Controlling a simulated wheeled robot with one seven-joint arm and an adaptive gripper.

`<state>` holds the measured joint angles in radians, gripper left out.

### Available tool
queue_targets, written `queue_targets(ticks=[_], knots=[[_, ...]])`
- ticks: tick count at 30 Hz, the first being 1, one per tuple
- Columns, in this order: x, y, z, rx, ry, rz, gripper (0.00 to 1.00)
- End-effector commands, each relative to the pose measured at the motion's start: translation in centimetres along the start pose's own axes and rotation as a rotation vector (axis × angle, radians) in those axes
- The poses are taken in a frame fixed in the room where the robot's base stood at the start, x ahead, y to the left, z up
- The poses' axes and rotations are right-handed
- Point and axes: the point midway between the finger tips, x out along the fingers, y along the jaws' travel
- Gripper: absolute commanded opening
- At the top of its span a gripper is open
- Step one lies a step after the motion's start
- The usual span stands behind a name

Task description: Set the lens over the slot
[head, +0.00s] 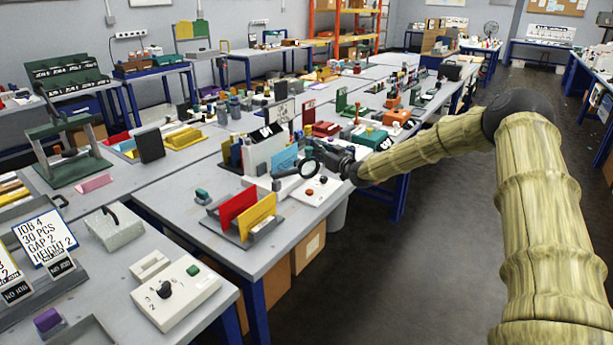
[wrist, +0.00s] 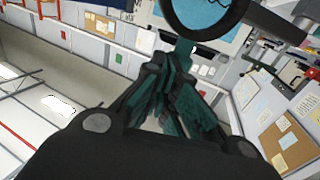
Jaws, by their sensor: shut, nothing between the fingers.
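The lens (head: 309,168) is a round black ring with a dark arm running off to its left in the head view. In the wrist view the lens (wrist: 238,18) fills the top, its ring cut off by the frame edge. My gripper (head: 324,158) is just right of the ring, in front of the plotter bench. In the wrist view its fingers (wrist: 178,52) are together and empty, with their tips close below the ring. Whether they touch it I cannot tell. A light blue panel (head: 284,160) stands behind the lens. I cannot make out the slot.
Red and yellow upright plates (head: 238,207) stand to the left near the table's front edge. A green device (head: 371,138) sits behind. The floor (head: 420,270) at right is clear.

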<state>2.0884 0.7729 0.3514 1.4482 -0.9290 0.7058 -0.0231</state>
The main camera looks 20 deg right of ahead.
Motion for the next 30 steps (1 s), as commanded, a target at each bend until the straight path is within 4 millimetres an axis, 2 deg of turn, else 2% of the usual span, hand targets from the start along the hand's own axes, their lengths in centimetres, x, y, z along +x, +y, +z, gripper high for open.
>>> queue_targets(ticks=[1,9,15,21,30], knots=[[0.7,0.3,0.5,-0.005,0.001,0.000,0.00],[4.0,1.1,0.3,-0.003,0.001,0.002,0.00],[5.8,1.2,0.2,-0.002,0.000,0.002,0.00],[6.8,1.2,0.2,-0.001,-0.001,0.003,0.00],[7.3,1.1,0.0,-0.001,0.000,0.003,0.00]])
